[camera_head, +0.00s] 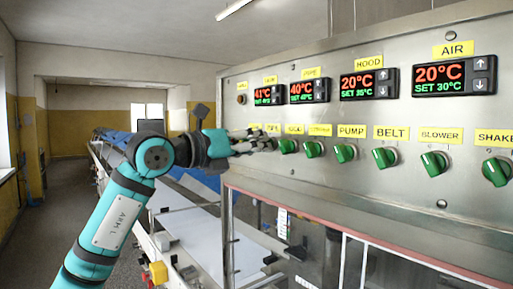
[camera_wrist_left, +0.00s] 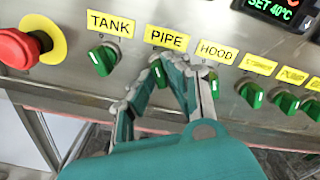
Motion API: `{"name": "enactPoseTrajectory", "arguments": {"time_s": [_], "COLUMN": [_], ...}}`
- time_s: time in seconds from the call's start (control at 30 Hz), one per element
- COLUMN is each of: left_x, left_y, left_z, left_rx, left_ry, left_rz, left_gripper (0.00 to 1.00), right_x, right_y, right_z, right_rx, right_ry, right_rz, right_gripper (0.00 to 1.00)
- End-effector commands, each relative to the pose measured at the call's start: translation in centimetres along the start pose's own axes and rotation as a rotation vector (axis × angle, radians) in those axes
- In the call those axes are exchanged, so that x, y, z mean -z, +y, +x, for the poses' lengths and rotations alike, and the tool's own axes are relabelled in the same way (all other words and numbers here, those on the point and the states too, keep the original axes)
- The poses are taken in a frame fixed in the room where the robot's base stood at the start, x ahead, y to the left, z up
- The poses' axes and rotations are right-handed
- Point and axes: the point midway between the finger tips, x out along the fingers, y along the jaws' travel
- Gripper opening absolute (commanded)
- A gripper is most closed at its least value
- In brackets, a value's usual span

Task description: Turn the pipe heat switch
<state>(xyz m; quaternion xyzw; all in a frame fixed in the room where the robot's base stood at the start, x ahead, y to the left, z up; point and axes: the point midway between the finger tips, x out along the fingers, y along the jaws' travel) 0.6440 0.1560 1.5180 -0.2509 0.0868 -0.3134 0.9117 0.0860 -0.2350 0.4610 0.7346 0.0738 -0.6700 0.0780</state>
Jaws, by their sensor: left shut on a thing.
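The green pipe heat switch (camera_wrist_left: 158,72) sits below the yellow PIPE label (camera_wrist_left: 168,39) in the left wrist view. My left gripper (camera_wrist_left: 162,68) is shut on this switch, with a finger on each side. The fingers hide part of the knob, so its exact angle is hard to tell. In the head view my left gripper (camera_head: 262,140) reaches the panel at the left end of the switch row and covers the pipe switch. My right gripper is in neither view.
The TANK switch (camera_wrist_left: 103,59) and HOOD switch (camera_wrist_left: 213,83) stand close on either side. A red emergency button (camera_wrist_left: 18,48) is at the far left. More green knobs, such as PUMP (camera_head: 344,153), run right along the metal panel (camera_head: 400,215). A conveyor (camera_head: 205,235) lies below.

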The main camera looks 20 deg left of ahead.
Motion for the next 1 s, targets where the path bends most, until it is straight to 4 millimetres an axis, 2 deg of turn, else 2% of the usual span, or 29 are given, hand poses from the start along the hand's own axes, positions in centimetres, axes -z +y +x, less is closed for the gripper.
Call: {"name": "enactPoseTrajectory", "arguments": {"time_s": [0.3, 0.33, 0.5, 0.8, 0.87, 1.0], "left_x": [-0.2, -0.2, -0.1, -0.1, -0.1, -0.1], "left_y": [0.0, 0.0, 0.0, 0.0, 0.1, 0.1], "left_z": [-0.1, -0.1, 0.0, -0.3, -0.8, -3.2], "left_rx": [0.001, 0.001, 0.001, 0.0, -0.001, -0.003], "left_ry": [-0.004, -0.004, -0.003, -0.002, -0.003, -0.004], "left_rz": [-0.003, -0.003, -0.002, -0.001, -0.001, 0.001], "left_gripper": [0.0, 0.15, 0.35, 0.35, 0.35, 0.35], "right_x": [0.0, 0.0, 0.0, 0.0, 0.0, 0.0], "right_y": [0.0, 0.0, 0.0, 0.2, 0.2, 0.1], "right_z": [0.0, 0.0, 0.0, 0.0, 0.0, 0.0], "right_rx": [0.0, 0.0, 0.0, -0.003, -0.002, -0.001], "right_ry": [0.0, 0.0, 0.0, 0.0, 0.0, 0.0], "right_rz": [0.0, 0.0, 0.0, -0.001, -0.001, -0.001], "right_gripper": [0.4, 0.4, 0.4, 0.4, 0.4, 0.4]}}
